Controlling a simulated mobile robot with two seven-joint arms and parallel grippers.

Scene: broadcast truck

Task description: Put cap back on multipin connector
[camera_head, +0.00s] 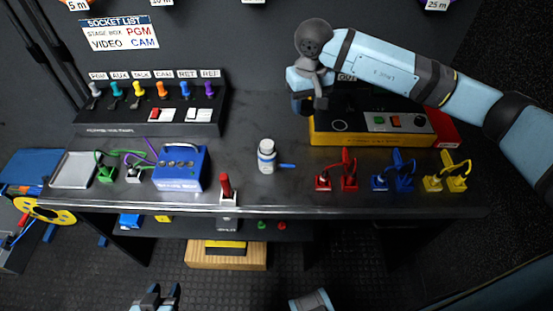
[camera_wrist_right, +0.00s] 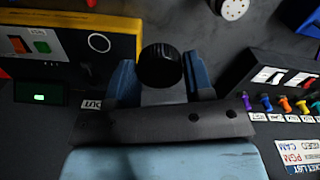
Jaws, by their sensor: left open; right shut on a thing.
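My right gripper (camera_head: 309,104) is above the bench, just left of the yellow box (camera_head: 345,140). In the right wrist view, a round black cap (camera_wrist_right: 161,64) is between the fingers of the right gripper (camera_wrist_right: 160,80), which is shut on it. The cap is hard to make out in the head view. My left gripper (camera_head: 157,296) is open at the bottom edge, low in front of the bench, and looks empty. I cannot pick out the multipin connector; the right gripper and arm cover part of the yellow box's back area.
A white bottle (camera_head: 266,158) stands mid-bench. The blue box (camera_head: 181,167) and grey tray (camera_head: 74,170) are left, below the socket panel (camera_head: 150,113). Red (camera_head: 348,171), blue (camera_head: 403,172) and yellow (camera_head: 456,178) cabled plugs line the front right. A red-handled switch (camera_head: 226,187) stands at the front edge.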

